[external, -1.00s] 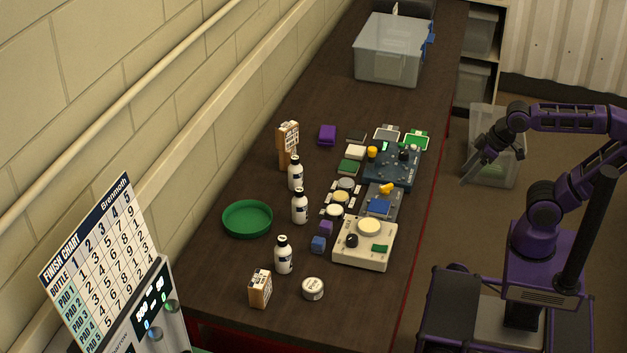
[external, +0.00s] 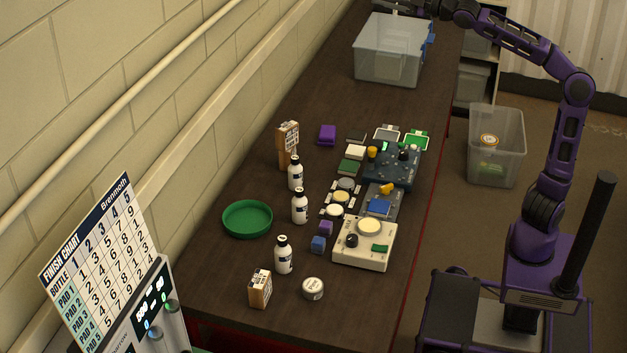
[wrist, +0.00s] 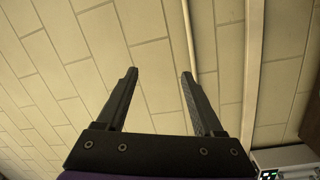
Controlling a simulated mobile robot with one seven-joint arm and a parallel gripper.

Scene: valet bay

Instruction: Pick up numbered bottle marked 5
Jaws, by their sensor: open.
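Several white bottles with dark caps and dark labels stand upright on the dark table: a near one (external: 284,255), a middle one (external: 300,206) and a far one (external: 295,174). Their numbers are too small to read, so I cannot tell which is marked 5. My gripper (wrist: 160,74) is open and empty in the wrist view, with only the block wall behind its fingers. In the external view my arm reaches high toward the table's far end, above the clear bin, and the gripper there is partly cut off by the top edge.
A green round tray (external: 247,232) lies left of the bottles. Pad machines (external: 364,244), pads and small blocks stand to their right. Cardboard boxes (external: 261,289) and a round tin (external: 313,288) are nearby. A clear bin (external: 388,60) stands at the back. A finish chart (external: 98,240) is front left.

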